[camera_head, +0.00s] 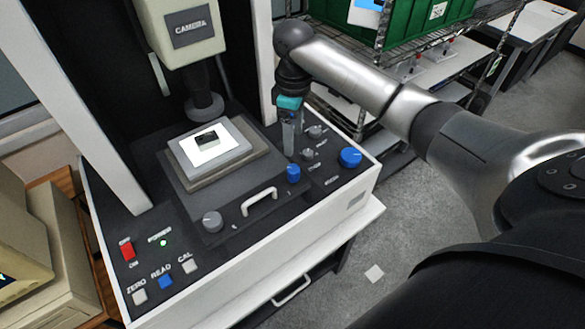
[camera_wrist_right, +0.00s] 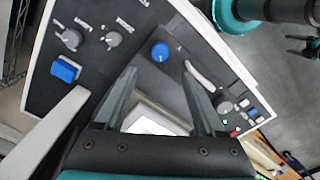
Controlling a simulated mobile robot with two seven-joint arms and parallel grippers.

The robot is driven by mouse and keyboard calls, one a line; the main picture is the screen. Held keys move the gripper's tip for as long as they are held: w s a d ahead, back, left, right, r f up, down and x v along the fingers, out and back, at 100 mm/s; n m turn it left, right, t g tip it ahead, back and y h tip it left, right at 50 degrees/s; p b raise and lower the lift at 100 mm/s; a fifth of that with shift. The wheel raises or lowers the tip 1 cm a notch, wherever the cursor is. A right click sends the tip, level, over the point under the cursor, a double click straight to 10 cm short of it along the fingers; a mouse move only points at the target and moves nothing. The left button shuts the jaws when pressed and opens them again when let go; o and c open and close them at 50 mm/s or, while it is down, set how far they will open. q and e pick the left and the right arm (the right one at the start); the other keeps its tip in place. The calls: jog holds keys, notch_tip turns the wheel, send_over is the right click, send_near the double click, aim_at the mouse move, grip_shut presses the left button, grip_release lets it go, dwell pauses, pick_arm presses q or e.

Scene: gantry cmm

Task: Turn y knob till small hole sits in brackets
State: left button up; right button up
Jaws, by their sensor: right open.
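A small blue knob (camera_head: 293,174) stands on the measuring machine's panel, right of the stage. In the right wrist view this blue knob (camera_wrist_right: 160,51) lies ahead, between the lines of my fingers. A grey knob (camera_head: 212,221) sits at the stage's front; it also shows in the wrist view (camera_wrist_right: 222,103). Knob lettering is too small for me to tell which is y. My right gripper (camera_head: 289,140) is open and empty, pointing down above the panel behind the small blue knob. A bright plate (camera_head: 207,143) lies on the stage under the camera head (camera_head: 187,30). The hole and brackets are not readable.
A handle (camera_head: 259,201) rises between the small blue and front grey knobs. Buttons (camera_head: 165,282) and a red switch (camera_head: 127,251) are front left. A monitor's edge shows far left.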

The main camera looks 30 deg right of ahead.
aim_at(293, 168)
notch_tip(293, 168, down, 12)
jog(key=shift+f+b, duration=0.1)
jog(key=shift+b, duration=0.3)
grip_shut()
dwell(0.5)
